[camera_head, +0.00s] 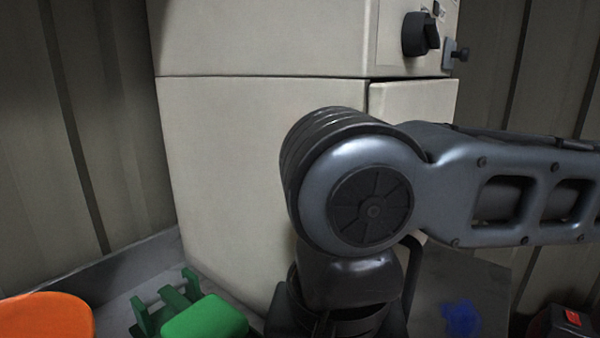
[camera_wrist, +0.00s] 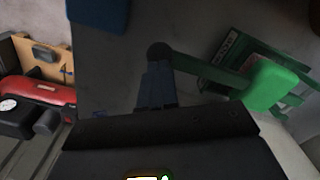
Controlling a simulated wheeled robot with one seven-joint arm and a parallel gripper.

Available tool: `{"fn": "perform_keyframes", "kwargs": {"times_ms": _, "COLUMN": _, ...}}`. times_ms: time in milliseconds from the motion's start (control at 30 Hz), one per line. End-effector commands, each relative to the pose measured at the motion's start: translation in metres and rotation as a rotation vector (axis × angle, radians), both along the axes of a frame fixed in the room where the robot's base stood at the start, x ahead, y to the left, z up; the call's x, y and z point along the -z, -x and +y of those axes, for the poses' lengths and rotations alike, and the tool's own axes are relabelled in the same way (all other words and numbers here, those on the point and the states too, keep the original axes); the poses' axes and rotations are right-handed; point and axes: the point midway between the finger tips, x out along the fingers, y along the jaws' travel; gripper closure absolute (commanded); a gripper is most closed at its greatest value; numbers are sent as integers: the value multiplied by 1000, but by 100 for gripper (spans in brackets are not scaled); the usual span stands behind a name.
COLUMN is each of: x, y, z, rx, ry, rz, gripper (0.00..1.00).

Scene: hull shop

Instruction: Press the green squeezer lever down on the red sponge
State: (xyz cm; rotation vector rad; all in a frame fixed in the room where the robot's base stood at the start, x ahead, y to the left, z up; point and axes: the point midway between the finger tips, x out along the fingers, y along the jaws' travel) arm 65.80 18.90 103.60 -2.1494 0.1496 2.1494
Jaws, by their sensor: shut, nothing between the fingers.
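The green squeezer (camera_head: 165,303) stands at the bottom left of the head view, with a bright green block (camera_head: 205,319) on its near side. It also shows at the right of the wrist view (camera_wrist: 236,52), with the bright green block (camera_wrist: 268,88) at its end. Its dark green lever (camera_wrist: 208,71) reaches left to a black knob (camera_wrist: 158,51). My gripper (camera_wrist: 158,72) is shut and empty, its tips close to the knob; I cannot tell whether they touch. My arm hides the gripper in the head view.
A pale cabinet (camera_head: 240,150) with a black dial (camera_head: 415,34) rises behind my arm. An orange round thing (camera_head: 45,316) is at the left. A blue patch (camera_head: 461,318) is at the right. A red and black machine (camera_wrist: 45,92) is at the wrist view's left.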

Motion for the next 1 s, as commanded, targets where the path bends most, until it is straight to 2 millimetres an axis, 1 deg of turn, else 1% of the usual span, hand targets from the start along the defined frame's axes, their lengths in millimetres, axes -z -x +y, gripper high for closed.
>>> {"fn": "perform_keyframes", "kwargs": {"times_ms": 267, "x": 1, "y": 0, "z": 0, "rx": 0, "ry": 0, "rz": 0, "gripper": 100}}
{"fn": "perform_keyframes", "kwargs": {"times_ms": 733, "x": 18, "y": 0, "z": 0, "rx": 0, "ry": -1, "rz": 0, "gripper": 100}}
{"fn": "perform_keyframes", "kwargs": {"times_ms": 1000, "x": 17, "y": 0, "z": 0, "rx": 0, "ry": 0, "rz": 0, "gripper": 100}}
